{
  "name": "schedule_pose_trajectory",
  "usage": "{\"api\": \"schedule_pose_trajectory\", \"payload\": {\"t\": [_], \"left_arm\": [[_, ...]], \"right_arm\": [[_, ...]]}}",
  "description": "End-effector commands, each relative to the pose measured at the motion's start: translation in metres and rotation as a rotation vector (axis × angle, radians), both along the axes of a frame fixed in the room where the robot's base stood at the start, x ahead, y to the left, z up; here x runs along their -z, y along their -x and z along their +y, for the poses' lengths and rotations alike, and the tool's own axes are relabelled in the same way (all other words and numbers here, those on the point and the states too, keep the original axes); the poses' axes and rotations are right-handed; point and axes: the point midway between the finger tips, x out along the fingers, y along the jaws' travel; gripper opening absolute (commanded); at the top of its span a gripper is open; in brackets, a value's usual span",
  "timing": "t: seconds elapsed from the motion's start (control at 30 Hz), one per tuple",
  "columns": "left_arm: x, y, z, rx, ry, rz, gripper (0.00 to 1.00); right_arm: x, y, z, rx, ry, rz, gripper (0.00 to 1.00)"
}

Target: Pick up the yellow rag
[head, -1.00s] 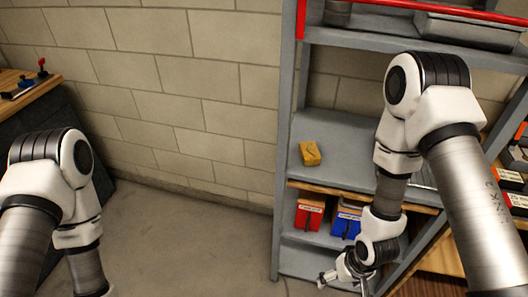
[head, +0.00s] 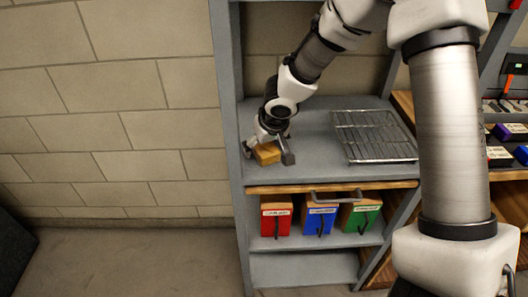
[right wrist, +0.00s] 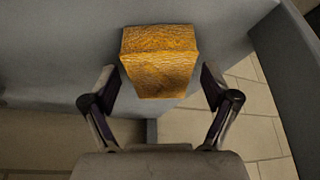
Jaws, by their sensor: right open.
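The yellow rag (head: 267,153) is a small folded block on the grey shelf, near the shelf's left end. It also shows in the right wrist view (right wrist: 160,62), at the top middle, with a creased surface. My right gripper (head: 268,153) is at the rag, with one finger on each side of it in the head view. In the right wrist view the gripper (right wrist: 158,88) is open, its fingers spread wider than the rag and apart from it. The rag rests on the shelf and is not held. My left gripper is out of view.
A wire rack (head: 372,137) lies on the same shelf to the right. Below are red (head: 276,216), blue (head: 319,220) and green (head: 360,214) bins. The grey shelf upright (head: 229,145) stands close left of the rag.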

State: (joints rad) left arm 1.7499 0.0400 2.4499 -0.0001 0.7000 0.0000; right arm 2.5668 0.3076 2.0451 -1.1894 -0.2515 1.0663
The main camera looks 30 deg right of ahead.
Motion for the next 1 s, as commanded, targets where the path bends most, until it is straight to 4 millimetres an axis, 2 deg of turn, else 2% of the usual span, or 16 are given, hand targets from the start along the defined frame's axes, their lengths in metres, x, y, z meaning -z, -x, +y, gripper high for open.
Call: {"api": "schedule_pose_trajectory", "payload": {"t": [0.17,0.2,0.33,0.37,0.77,1.0], "left_arm": [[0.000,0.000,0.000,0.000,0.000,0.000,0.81],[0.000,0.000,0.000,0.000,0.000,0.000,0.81],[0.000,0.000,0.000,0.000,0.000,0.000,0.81],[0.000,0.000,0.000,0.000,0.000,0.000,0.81],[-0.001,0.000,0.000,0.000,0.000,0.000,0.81],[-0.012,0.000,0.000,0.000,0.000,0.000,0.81]], "right_arm": [[0.001,-0.001,0.000,0.000,-0.001,-0.001,0.86],[0.001,-0.001,0.000,0.000,-0.001,-0.001,0.83],[0.001,-0.001,0.000,0.000,-0.001,0.000,0.37],[0.001,-0.001,0.000,0.000,-0.001,0.000,0.30],[0.000,0.000,0.000,0.000,-0.001,0.001,0.30],[-0.023,-0.001,0.000,0.001,-0.001,-0.002,0.30]]}}
